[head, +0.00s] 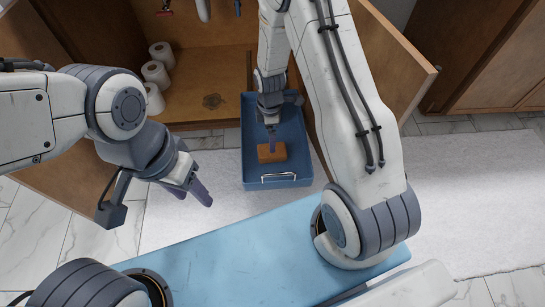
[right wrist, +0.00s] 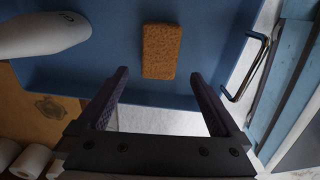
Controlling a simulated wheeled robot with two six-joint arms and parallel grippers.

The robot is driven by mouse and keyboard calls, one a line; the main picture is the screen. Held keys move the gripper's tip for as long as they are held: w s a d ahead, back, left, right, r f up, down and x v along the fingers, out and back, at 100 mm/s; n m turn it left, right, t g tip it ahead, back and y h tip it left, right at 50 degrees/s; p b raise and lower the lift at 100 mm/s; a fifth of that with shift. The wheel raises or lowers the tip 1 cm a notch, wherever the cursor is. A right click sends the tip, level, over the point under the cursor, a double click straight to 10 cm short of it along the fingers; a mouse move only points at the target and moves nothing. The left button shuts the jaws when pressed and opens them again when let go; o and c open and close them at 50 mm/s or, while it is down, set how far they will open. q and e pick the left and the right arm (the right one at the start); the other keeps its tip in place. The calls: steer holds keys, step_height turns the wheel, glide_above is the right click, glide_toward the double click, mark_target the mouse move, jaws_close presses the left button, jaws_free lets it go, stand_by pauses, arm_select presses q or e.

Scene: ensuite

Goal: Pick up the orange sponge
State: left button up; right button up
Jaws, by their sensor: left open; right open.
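The orange sponge (head: 276,154) lies on the floor of a blue drawer-like bin (head: 304,150), near its handled front end. My right gripper (head: 271,140) reaches down into the bin from above, over the sponge. In the right wrist view the sponge (right wrist: 161,52) shows whole, just beyond the two fingertips of the right gripper (right wrist: 159,74), which are apart with nothing between them. Whether the tips are level with the sponge I cannot tell. My left gripper (head: 188,192) is open and empty, left of the bin.
A white rounded object (right wrist: 40,34) is in or above the bin in the right wrist view. White rolls (head: 155,74) stand in the open wooden cabinet (head: 205,70) behind. An open cabinet door (head: 395,60) stands right of the bin. A pale rug (head: 470,190) covers the floor.

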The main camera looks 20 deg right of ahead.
mark_target(265, 156)
step_height(265, 156, down, 5)
steer(key=shift+r+b, duration=0.2)
steer(key=shift+b, duration=1)
step_height(265, 156, down, 5)
steer(key=b, duration=0.4)
steer(key=shift+a+b, duration=0.15)
steer(key=shift+b, duration=0.2)
steer(key=shift+r, duration=0.1)
steer(key=c, duration=1.2)
